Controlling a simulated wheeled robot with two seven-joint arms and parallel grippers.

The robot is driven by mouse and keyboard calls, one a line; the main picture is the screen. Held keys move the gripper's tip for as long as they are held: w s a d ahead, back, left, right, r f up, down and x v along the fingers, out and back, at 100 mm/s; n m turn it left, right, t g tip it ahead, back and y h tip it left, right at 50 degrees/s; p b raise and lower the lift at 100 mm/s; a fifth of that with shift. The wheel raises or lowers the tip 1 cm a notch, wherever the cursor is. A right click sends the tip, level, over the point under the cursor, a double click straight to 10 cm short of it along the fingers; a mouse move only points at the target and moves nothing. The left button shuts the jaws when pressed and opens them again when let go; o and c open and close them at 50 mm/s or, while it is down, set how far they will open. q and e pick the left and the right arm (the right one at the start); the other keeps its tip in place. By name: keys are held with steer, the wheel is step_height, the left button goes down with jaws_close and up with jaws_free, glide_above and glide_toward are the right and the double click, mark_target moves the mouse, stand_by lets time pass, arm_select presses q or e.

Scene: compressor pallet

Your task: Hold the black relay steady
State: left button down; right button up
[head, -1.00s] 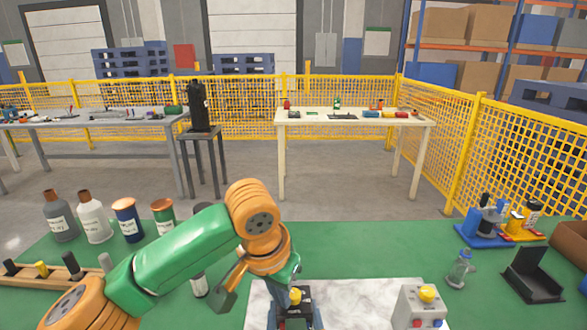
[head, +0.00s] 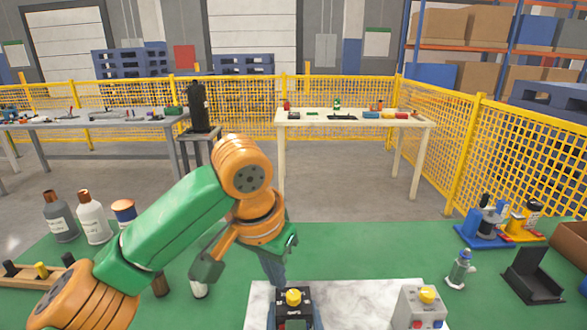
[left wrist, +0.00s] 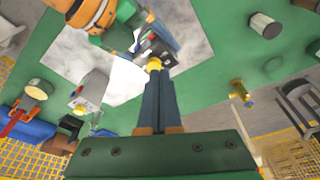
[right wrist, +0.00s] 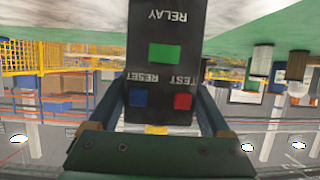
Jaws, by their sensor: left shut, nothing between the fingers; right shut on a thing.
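The black relay (head: 279,301) stands at the front on a pale marbled slab (head: 362,298), with a yellow knob (head: 293,297) on top. My right gripper (right wrist: 165,100) is shut on the relay, one finger on each side. The right wrist view shows the relay's face (right wrist: 165,55) with a green window and blue and red buttons labelled RESET and TEST. My left gripper (head: 277,281) is shut and empty, pointing down just behind and above the relay. In the left wrist view its fingertips (left wrist: 157,78) overlap the knob (left wrist: 154,64); I cannot tell any contact.
A grey box with a yellow knob (head: 427,296) stands right of the relay. A small bottle (head: 460,268) and a black holder (head: 534,286) are further right. Bottles (head: 93,217) stand at the left. The green surface behind the slab is mostly clear.

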mark_target(284, 307)
arm_select(q)
steer(key=f, duration=0.2)
steer(key=d+f, duration=0.1)
steer(key=s+d+f, duration=0.1)
steer(key=f, duration=0.1)
steer(key=shift+s+f, duration=0.1)
steer(key=shift+f, duration=0.25)
stand_by(0.4)
steer(key=shift+w+d, duration=0.1)
steer(key=shift+w, duration=0.25)
stand_by(0.4)
steer(key=shift+a, duration=0.2)
steer(key=shift+w+a, duration=0.15)
steer(key=shift+a, duration=0.1)
steer(key=shift+w+a, duration=0.15)
steer(key=shift+a, duration=0.05)
steer(key=shift+w+a, duration=0.2)
stand_by(0.4)
